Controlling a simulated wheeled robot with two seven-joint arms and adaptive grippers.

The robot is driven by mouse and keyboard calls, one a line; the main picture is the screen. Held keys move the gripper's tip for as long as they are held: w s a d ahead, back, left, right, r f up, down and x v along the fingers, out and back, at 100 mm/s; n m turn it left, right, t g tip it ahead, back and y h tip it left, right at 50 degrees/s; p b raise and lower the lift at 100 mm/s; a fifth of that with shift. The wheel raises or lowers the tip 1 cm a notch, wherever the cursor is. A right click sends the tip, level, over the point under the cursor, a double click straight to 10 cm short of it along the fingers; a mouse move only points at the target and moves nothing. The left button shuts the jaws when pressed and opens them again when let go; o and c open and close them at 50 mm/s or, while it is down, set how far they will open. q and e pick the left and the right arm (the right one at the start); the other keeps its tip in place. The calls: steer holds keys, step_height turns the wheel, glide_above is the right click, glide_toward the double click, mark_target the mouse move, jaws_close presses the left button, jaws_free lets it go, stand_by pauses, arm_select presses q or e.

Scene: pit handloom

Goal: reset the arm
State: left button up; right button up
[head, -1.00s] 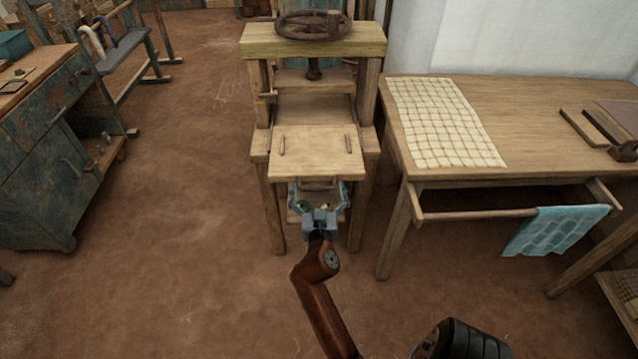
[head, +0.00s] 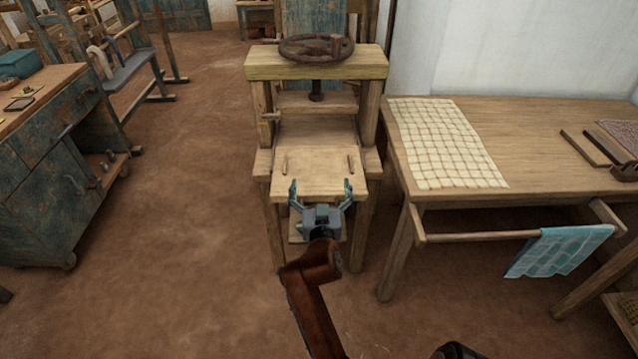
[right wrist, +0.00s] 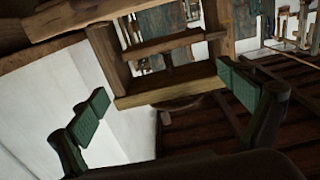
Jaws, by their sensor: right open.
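My right gripper (head: 320,190) is open and empty, in front of the near edge of the wooden press's board in the head view. Its two fingers stand wide apart, with nothing between them. In the right wrist view its green finger pads (right wrist: 163,101) are spread, and a wooden frame shows beyond them. The wooden press (head: 315,65) stands upright with a dark handwheel (head: 316,47) on top. A pale board (head: 318,172) with two small handles lies at its front. I cannot tell whether the fingers touch the board. My left gripper is not in view.
A wooden table (head: 540,150) stands close on the right, with a checked cloth (head: 445,140) on it and a blue cloth (head: 560,250) on its front rail. A worn blue cabinet (head: 50,150) stands at the left. The brown floor (head: 180,200) between cabinet and press is clear.

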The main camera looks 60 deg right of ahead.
steer(key=shift+f, duration=0.1)
